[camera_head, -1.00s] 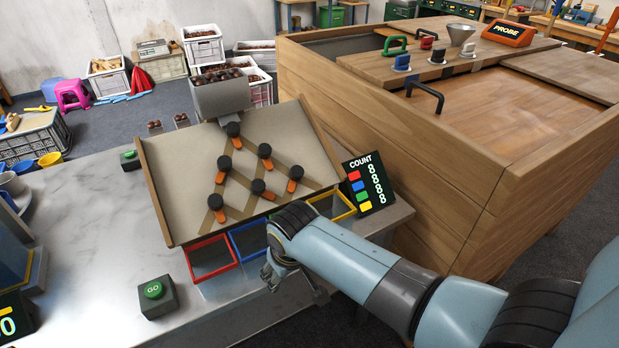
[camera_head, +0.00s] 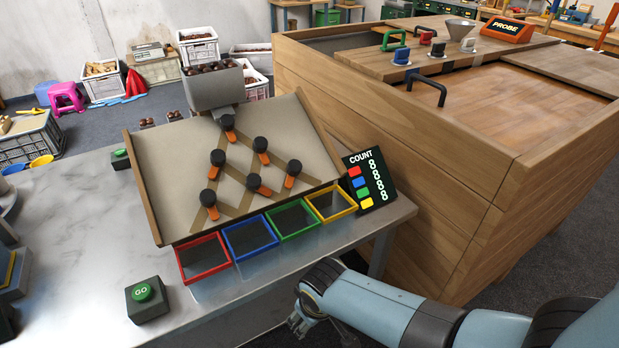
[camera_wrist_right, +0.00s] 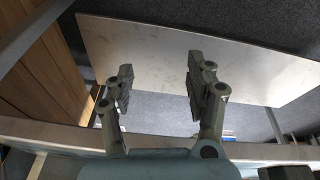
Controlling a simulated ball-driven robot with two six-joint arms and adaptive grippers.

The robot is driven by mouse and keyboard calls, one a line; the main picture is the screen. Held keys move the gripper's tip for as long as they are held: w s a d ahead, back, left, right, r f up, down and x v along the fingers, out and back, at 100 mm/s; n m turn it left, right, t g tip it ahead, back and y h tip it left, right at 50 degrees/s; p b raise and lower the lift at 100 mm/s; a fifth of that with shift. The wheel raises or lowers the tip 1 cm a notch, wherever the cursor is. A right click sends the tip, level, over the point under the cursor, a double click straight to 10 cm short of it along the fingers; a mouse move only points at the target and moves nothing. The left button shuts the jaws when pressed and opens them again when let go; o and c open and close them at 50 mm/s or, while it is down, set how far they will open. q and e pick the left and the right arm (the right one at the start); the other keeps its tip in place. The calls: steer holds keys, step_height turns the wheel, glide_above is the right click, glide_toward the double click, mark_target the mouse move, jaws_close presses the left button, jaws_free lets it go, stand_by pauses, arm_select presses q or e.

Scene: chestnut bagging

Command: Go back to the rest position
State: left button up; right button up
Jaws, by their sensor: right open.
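My right gripper (camera_head: 303,318) is low at the front edge of the metal table (camera_head: 90,235), to the right of the green GO button (camera_head: 143,292). In the right wrist view its two fingers (camera_wrist_right: 158,92) stand apart with nothing between them. Red (camera_head: 204,257), blue (camera_head: 250,238), green (camera_head: 293,219) and yellow (camera_head: 331,202) framed bins stand in a row below the sloped sorting board (camera_head: 180,165), apart from the gripper. My left gripper does not show.
A COUNT panel (camera_head: 369,178) stands at the right end of the bins. A large wooden cabinet (camera_head: 420,165) rises behind on the right. A grey hopper (camera_head: 214,88) with chestnuts tops the board. Dark floor lies right of the table.

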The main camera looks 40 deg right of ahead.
stand_by(0.3)
steer(key=s+d+f+g+b, duration=0.1)
steer(key=s+f+b, duration=0.5)
steer(key=s+f, duration=0.6)
steer(key=s+d+f+g+b, duration=0.1)
steer(key=s+d+f+b, duration=0.2)
steer(key=s+f, duration=1)
steer(key=shift+s+d+f+n+b, duration=0.35)
steer(key=shift+s+b, duration=1.55)
steer(key=shift+s, duration=1.2)
